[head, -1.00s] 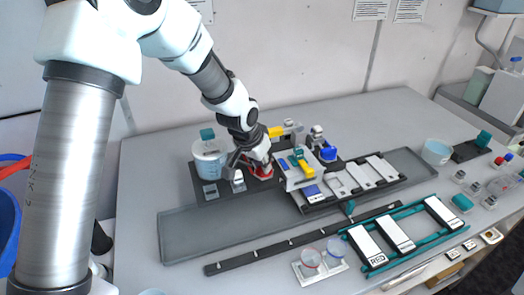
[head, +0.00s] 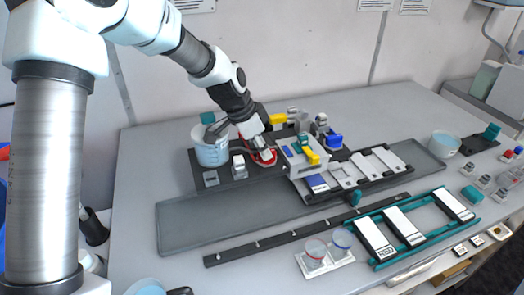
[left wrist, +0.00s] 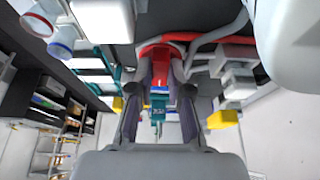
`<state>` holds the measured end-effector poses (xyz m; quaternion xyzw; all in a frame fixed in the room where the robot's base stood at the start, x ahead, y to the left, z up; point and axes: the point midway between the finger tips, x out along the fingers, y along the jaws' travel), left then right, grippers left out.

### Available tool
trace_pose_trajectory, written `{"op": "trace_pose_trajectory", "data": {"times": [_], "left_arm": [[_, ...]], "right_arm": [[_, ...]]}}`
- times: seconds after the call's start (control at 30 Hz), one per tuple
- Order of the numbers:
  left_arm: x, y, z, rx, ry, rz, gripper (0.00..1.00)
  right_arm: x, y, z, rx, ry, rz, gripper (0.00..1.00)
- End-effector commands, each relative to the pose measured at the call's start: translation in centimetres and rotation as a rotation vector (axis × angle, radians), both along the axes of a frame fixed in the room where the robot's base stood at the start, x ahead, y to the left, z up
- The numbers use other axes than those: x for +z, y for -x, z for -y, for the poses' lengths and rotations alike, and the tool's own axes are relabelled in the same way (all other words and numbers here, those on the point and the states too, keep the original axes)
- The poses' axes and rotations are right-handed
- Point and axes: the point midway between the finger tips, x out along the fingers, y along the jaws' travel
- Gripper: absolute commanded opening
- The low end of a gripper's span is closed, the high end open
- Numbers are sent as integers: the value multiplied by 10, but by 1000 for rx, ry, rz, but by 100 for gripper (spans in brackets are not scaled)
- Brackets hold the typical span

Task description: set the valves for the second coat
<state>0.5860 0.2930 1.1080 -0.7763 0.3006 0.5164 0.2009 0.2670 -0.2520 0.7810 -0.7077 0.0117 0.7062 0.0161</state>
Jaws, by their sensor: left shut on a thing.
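My left gripper (head: 262,152) is shut on a red valve handle (head: 264,159) at the back left of the proportioner. In the left wrist view the red part (left wrist: 166,58) sits between the two fingers (left wrist: 160,75); their exact contact is partly hidden. The proportioner's grey block (head: 303,165) stands right of the gripper. A yellow handle (head: 278,119) is behind the red one, another yellow handle (head: 310,156) is on the block's top, and a blue knob (head: 335,141) is to its right. My right gripper does not show.
A grey tray (head: 215,218) lies in front. A teal rack with white plates (head: 402,226) and two small cups (head: 315,251) are nearer the front.

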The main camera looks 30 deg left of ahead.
Motion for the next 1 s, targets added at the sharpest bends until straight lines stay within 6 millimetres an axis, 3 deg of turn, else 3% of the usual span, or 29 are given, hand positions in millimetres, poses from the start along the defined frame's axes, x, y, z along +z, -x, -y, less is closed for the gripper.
{"op": "trace_pose_trajectory", "data": {"times": [0.33, 0.37, 0.4, 0.43, 0.77, 0.87, 1.0], "left_arm": [[-2, 1, 0, -5, 0, -4, 0], [-2, 1, 0, -5, 0, -4, 21], [-2, 1, 0, -5, 0, -4, 36], [-2, 1, 0, -5, 0, -4, 43], [2, 1, 0, -4, 0, -1, 43], [13, 3, -3, -4, 1, 0, 43], [43, 12, -11, -3, 2, 2, 43]], "right_arm": [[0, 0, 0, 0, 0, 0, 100], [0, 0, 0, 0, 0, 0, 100], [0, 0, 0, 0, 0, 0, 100], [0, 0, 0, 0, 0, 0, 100], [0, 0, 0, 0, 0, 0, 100], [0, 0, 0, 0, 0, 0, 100], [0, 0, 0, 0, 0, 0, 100]]}}
